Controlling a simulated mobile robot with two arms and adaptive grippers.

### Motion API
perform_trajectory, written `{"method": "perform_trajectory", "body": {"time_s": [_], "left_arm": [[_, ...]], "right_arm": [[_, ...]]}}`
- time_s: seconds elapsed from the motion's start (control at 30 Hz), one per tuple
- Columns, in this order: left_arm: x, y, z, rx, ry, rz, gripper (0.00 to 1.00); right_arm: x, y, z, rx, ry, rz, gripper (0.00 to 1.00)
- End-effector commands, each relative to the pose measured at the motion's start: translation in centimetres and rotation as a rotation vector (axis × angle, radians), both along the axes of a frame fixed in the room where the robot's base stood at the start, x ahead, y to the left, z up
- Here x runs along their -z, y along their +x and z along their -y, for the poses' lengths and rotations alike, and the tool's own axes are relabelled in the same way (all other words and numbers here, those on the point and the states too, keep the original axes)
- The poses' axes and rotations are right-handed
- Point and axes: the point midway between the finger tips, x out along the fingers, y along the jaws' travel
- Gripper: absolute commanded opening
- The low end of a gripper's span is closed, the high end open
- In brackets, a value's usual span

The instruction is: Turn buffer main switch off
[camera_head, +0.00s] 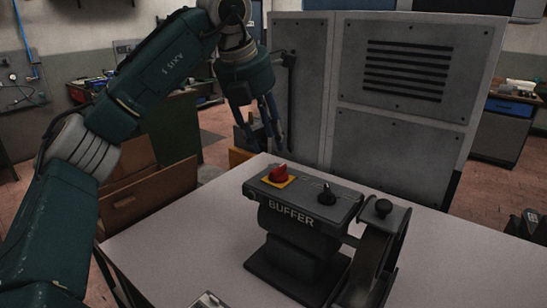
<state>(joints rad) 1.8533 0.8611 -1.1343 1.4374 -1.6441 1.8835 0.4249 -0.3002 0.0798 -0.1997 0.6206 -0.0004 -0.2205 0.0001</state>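The buffer (290,245) stands on a light tabletop and carries the label BUFFER on its front. Its main switch is a red knob (279,173) on a yellow square plate (268,182) at the left end of the top panel. My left gripper (262,138) hangs from the arm that comes in from the left, fingers pointing down, above and behind the red knob in the picture and apart from it. Its dark fingers are seen edge-on, so their opening is unclear. My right gripper is not in view.
A smaller black knob (327,194) sits right of the red one. A large grey cabinet (395,130) rises behind the table (180,240). The table's left part is clear.

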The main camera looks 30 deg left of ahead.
Motion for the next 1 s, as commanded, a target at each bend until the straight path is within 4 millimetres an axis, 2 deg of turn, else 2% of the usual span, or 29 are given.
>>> {"method": "perform_trajectory", "body": {"time_s": [0.2, 0.4, 0.6, 0.87, 1.0], "left_arm": [[3.8, 1.5, 0.1, 0.0, 0.002, -0.005, 0.36], [6.7, 2.7, 0.3, -0.001, 0.001, -0.003, 0.36], [8.1, 3.3, 0.4, -0.001, 0.001, -0.001, 0.36], [8.2, 3.3, 0.4, 0.0, 0.001, 0.0, 0.36], [8.2, 3.3, 0.4, 0.0, 0.001, 0.0, 0.11]], "right_arm": [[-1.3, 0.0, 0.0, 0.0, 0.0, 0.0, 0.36], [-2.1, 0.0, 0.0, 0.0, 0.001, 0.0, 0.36], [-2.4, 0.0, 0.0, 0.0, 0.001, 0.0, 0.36], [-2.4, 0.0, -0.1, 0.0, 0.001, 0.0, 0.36], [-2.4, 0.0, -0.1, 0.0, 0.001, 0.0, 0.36]]}}
